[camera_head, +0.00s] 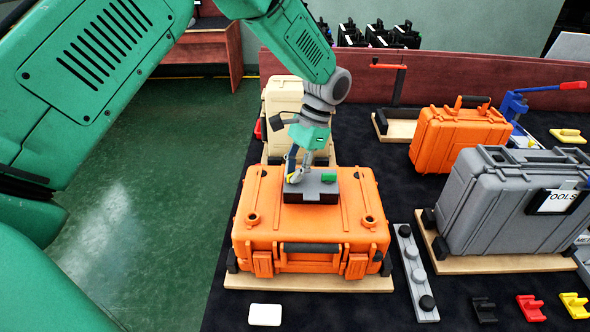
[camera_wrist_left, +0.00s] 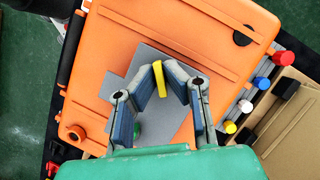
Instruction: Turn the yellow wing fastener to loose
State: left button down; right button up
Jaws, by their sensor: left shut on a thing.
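The yellow wing fastener (camera_wrist_left: 159,79) is a small upright yellow bar on a grey block. The block (camera_head: 318,190) sits on top of the orange case (camera_head: 262,215) lying flat in the middle of the head view. My left gripper (camera_head: 295,173) reaches down onto the block from above. In the left wrist view its two fingertips close on the fastener from either side, partly covering it. In the head view the fastener is mostly hidden by the fingers. A green part (camera_head: 328,178) shows on the block's right side. My right gripper is not in view.
A beige case (camera_head: 285,100) stands behind the orange one. A grey case (camera_head: 490,215) and another orange case (camera_head: 455,140) stand to the right. A grey strip with round knobs (camera_head: 412,265) lies beside the orange case. Small red, yellow and black pieces lie at front right.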

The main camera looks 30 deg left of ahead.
pick_arm(q)
jog(key=n+p, duration=0.1)
jog(key=n+h+p, duration=0.1)
jog(key=n+p, duration=0.1)
jog(key=p, duration=0.1)
jog(key=shift+w+r+n, duration=0.1)
jog(key=shift+r+n, duration=0.15)
jog(key=shift+n, duration=0.15)
jog(key=n+h+p, duration=0.1)
jog(key=n+p, duration=0.1)
jog(key=n, duration=0.1)
jog(key=shift+a+n+h, duration=0.1)
jog(key=shift+n+h, duration=0.2)
jog(key=shift+h, duration=0.1)
jog(key=shift+w+f+n+h+p, duration=0.1)
jog(key=shift+n+h+p, duration=0.55)
jog(key=shift+n, duration=0.85)
jog(key=shift+t, duration=0.3)
jog(key=c, duration=1.7)
grip_release()
jog(key=shift+f, duration=0.15)
